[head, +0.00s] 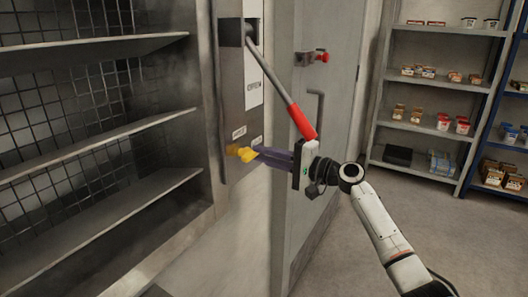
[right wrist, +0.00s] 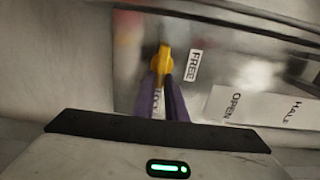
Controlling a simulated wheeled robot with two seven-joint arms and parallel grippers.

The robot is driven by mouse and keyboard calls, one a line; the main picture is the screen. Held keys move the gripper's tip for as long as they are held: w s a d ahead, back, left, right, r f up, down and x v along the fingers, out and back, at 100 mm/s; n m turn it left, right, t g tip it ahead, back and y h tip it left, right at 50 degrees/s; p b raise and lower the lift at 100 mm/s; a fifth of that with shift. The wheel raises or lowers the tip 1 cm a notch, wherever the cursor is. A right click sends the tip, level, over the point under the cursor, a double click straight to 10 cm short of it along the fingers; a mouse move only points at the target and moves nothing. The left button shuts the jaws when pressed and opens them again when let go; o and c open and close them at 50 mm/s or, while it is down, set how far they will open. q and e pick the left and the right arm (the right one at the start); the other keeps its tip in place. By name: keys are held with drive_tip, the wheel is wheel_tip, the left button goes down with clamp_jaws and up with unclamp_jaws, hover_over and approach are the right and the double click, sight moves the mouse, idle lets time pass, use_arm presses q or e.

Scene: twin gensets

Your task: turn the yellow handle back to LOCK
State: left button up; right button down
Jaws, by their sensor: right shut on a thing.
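The yellow handle (head: 242,153) sits low on the grey metal panel (head: 232,85). It also shows in the right wrist view (right wrist: 164,60), between the purple fingertips. My right gripper (head: 261,158) is shut on the handle. In the right wrist view the handle's grip end points down the picture, between the fingers of my gripper (right wrist: 162,80). The FREE label (right wrist: 194,66) is right of the handle. A second label (right wrist: 158,103), partly hidden between the fingers, appears to read LOCK. My left gripper is not in view.
A long lever with a red grip (head: 302,121) slants down from the panel, just above my right gripper. A grey door (head: 340,110) with a bar handle stands right behind it. Empty shelves (head: 95,140) are at left; stocked shelves (head: 435,129) at right.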

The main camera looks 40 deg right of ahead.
idle(0.4)
drive_tip(key=c, duration=1.8)
unclamp_jaws()
drive_tip(key=shift+s+d, duration=0.1)
drive_tip(key=b+v, duration=0.1)
drive_tip(key=v, duration=0.9)
drive_tip(key=shift+s, duration=0.1)
